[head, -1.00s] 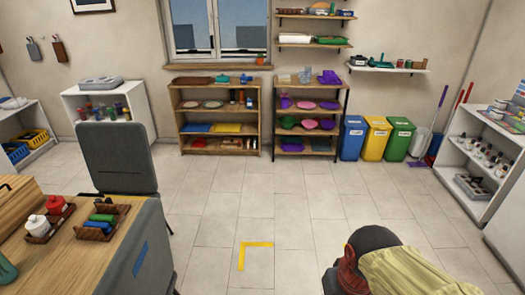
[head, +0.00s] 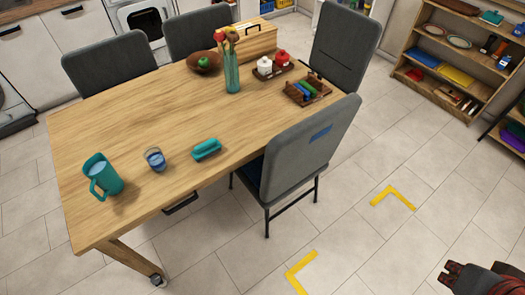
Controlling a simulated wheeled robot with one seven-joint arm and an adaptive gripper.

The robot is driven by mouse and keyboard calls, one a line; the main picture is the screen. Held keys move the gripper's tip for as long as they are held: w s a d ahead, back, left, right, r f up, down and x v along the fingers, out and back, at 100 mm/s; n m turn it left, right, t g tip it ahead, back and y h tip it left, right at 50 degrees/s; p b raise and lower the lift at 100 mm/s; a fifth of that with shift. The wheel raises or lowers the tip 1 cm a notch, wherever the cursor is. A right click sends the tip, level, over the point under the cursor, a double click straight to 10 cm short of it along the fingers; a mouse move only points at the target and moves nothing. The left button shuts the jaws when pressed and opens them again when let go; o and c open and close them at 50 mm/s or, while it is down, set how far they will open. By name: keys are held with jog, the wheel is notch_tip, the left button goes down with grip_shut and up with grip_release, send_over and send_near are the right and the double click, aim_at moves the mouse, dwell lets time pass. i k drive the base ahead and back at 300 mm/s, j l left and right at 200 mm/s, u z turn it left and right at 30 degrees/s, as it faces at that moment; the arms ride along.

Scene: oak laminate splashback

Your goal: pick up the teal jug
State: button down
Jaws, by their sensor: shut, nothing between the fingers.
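The teal jug (head: 103,176) stands upright on the wooden table (head: 130,124), near its front left corner. Its handle is on the side toward me and its top is open. My gripper (head: 450,275) is at the bottom right corner of the head view, over the floor, partly cut off by the frame. It is shut and empty, far to the right of the jug and apart from the table.
A glass with blue contents (head: 156,159) and a teal object (head: 206,150) lie right of the jug. A teal vase (head: 232,75) stands farther back. A grey chair (head: 306,150) stands at the table's right side. Floor between gripper and chair is clear, with yellow markings (head: 393,196).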

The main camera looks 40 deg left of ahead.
aim_at(97, 168)
jog(key=u, duration=2.9)
